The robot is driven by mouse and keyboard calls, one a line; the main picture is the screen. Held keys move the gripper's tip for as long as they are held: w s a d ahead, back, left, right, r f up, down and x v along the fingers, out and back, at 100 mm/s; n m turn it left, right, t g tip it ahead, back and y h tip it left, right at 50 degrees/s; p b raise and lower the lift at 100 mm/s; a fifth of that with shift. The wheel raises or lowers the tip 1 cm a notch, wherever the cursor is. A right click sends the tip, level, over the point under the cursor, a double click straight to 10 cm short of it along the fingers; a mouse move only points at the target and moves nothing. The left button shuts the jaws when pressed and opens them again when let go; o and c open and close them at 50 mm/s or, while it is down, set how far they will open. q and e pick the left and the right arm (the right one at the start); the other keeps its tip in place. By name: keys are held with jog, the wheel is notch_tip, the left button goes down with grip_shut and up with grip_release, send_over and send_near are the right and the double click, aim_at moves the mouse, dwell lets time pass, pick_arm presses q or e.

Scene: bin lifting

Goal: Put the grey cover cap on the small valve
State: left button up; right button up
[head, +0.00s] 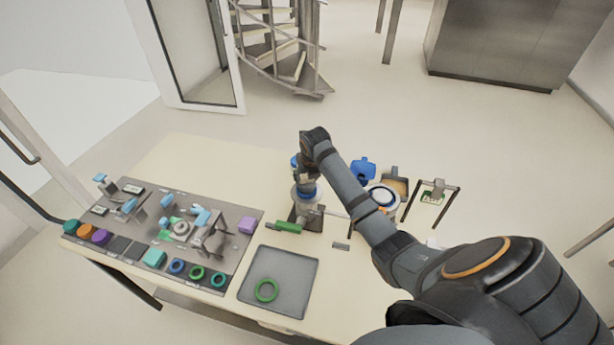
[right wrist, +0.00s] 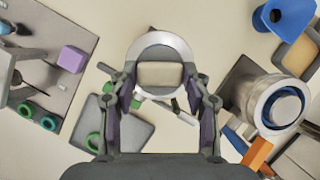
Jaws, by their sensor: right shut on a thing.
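My right gripper (right wrist: 160,90) is shut on the grey cover cap (right wrist: 160,74), holding it by its block-shaped grip. The cap's pale round rim shows behind the fingers in the right wrist view. In the head view my right gripper (head: 304,172) points down over the small valve (head: 308,216), a metal body with a green lever (head: 288,227). The cap hides most of the valve in the right wrist view. I cannot tell whether the cap touches it. My left gripper is not in view.
A grey tray (head: 298,258) with a green ring stands in front. A board with coloured parts and fixtures (head: 225,258) lies left. A metal cylinder with a blue ring (right wrist: 275,102), a blue part (head: 363,169) and a black frame (head: 453,190) stand right. The back-left table is clear.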

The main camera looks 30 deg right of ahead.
jog(key=shift+f, duration=0.4)
dwell(0.9)
jog(key=o, duration=1.1)
jog(key=o, duration=0.5)
jog(key=shift+r, duration=0.1)
jog(key=shift+r, duration=3.1)
